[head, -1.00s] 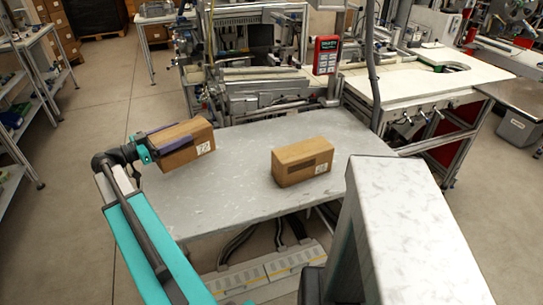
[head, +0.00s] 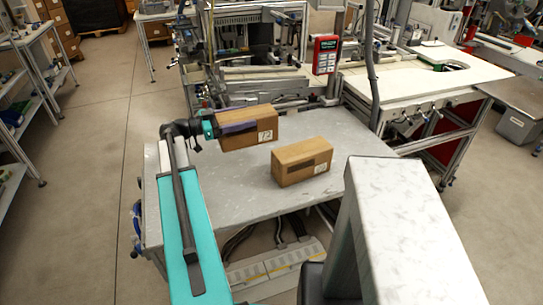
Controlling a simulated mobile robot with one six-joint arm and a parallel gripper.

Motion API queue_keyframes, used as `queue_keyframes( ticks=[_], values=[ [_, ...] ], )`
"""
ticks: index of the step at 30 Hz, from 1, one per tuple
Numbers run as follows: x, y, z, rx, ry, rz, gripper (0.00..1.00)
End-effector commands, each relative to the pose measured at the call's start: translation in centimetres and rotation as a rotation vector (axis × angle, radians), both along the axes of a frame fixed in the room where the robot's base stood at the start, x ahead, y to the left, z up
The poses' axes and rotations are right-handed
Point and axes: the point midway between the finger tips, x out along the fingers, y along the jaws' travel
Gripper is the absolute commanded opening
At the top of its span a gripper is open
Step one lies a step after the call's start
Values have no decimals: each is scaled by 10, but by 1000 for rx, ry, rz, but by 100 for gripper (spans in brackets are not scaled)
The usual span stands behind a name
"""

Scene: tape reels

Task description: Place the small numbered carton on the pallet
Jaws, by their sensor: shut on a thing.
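My gripper (head: 238,128) is shut on a brown carton (head: 258,116) and holds it above the left back part of the grey table. A white label on the carton's front seems to read 72. A dark finger lies along the carton's near side; the far finger is hidden. A second brown carton (head: 302,163) sits on the table to the right of and nearer than the held one, with a dark strip and a small white label. I cannot make out a pallet for certain.
The grey table (head: 205,198) has bare room at its left front and at the right. Machine frames and a red-and-black device (head: 326,55) stand behind it. A grey post (head: 405,215) blocks the front right. Shelves (head: 25,95) stand at the left.

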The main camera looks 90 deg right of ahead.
Motion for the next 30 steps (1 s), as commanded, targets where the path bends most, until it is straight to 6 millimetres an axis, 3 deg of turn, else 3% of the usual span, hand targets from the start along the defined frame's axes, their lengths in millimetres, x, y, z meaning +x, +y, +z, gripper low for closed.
queue_keyframes(
  ticks=[17, 30],
  values=[
    [-4, -1, -2, -1, 2, -6, 25],
    [-4, -1, -46, 0, 2, -6, 25]
  ],
)
